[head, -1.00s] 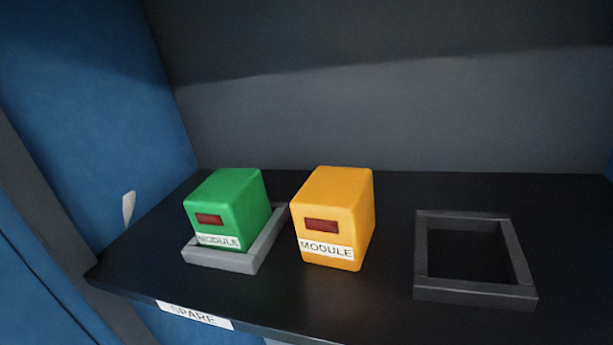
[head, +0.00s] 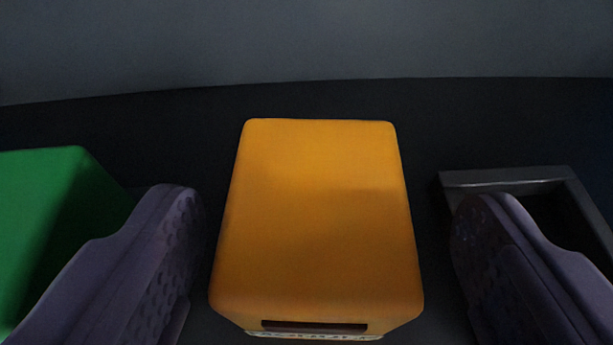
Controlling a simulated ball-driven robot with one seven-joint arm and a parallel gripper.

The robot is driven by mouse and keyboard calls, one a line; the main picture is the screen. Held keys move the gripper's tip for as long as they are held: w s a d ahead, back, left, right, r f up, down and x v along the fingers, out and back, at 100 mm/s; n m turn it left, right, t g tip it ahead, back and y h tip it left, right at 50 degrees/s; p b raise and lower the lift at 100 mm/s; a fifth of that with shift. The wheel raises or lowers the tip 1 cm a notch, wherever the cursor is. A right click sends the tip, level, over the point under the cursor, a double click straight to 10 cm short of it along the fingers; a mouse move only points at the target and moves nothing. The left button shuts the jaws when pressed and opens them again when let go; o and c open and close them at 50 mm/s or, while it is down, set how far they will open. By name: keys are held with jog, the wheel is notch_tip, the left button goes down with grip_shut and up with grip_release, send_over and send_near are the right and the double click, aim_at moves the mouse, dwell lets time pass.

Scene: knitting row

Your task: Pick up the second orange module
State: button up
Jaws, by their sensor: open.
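The orange module (head: 318,215) stands upright on the dark shelf, in the middle of the head view. Its top faces me, and only a strip of its dark red window and white label shows at the bottom edge. My gripper (head: 328,215) is open, with one purple finger on each side of the module. A gap shows between each finger and the module, so neither appears to touch it. No other orange module is in view.
A green module (head: 45,215) stands close to the left finger, partly hidden by it. An empty dark square frame (head: 505,178) lies behind the right finger. A grey wall (head: 300,50) rises behind the shelf (head: 165,115).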

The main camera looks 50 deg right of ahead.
aim_at(318, 186)
jog(key=b+x, duration=0.2)
jog(key=x, duration=0.2)
jog(key=shift+w+a+f, duration=0.1)
jog(key=shift+f, duration=0.15)
jog(key=shift+w+d, duration=0.2)
jog(key=shift+d, duration=0.05)
jog(key=shift+r, duration=0.15)
jog(key=c, duration=1.1)
